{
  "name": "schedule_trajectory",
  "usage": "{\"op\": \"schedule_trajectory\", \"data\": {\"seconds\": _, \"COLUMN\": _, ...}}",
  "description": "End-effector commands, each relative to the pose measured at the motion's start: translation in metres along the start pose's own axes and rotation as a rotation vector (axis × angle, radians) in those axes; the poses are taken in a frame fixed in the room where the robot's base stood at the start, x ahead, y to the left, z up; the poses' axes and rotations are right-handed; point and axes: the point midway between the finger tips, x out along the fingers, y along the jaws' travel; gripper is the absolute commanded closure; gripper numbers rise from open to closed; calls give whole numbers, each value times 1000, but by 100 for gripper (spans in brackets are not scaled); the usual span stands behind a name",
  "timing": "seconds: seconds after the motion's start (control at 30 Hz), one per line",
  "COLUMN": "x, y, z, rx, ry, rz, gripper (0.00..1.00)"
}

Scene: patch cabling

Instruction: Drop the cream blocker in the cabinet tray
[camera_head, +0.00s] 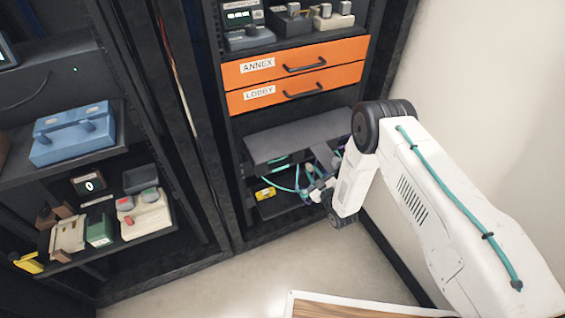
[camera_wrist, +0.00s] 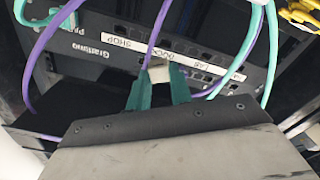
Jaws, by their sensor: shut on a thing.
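My gripper (camera_wrist: 160,84) has teal fingers shut on the small cream blocker (camera_wrist: 159,73), in front of the patch panel in the wrist view. I cannot tell whether the blocker still sits in a port or is clear of it. In the head view my arm reaches into the lower bay of the middle cabinet, and my gripper is hard to make out among the cables there. A dark tray-like surface (camera_head: 283,207) lies at the bottom of that bay; I cannot tell whether it is the cabinet tray.
The panel (camera_wrist: 110,50) carries labels such as SHOP, DOCK and LAB. Purple and teal cables (camera_wrist: 152,35) hang close around my fingers. A grey shelf (camera_head: 290,138) overhangs the bay, below orange drawers (camera_head: 295,75).

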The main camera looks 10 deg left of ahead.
Motion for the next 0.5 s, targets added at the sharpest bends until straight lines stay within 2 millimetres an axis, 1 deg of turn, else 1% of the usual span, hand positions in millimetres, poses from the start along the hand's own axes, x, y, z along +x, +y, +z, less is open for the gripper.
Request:
{"op": "schedule_trajectory", "data": {"seconds": 0.03, "x": -1, "y": -4, "z": 7, "rx": 0, "ry": -1, "rz": 0, "gripper": 100}}
{"op": "schedule_trajectory", "data": {"seconds": 0.2, "x": 0, "y": -13, "z": 22, "rx": 0, "ry": 0, "rz": 0, "gripper": 100}}
{"op": "schedule_trajectory", "data": {"seconds": 0.33, "x": 0, "y": -18, "z": 28, "rx": 0, "ry": 1, "rz": -1, "gripper": 100}}
{"op": "schedule_trajectory", "data": {"seconds": 0.5, "x": 0, "y": -19, "z": 31, "rx": 0, "ry": 1, "rz": -1, "gripper": 100}}
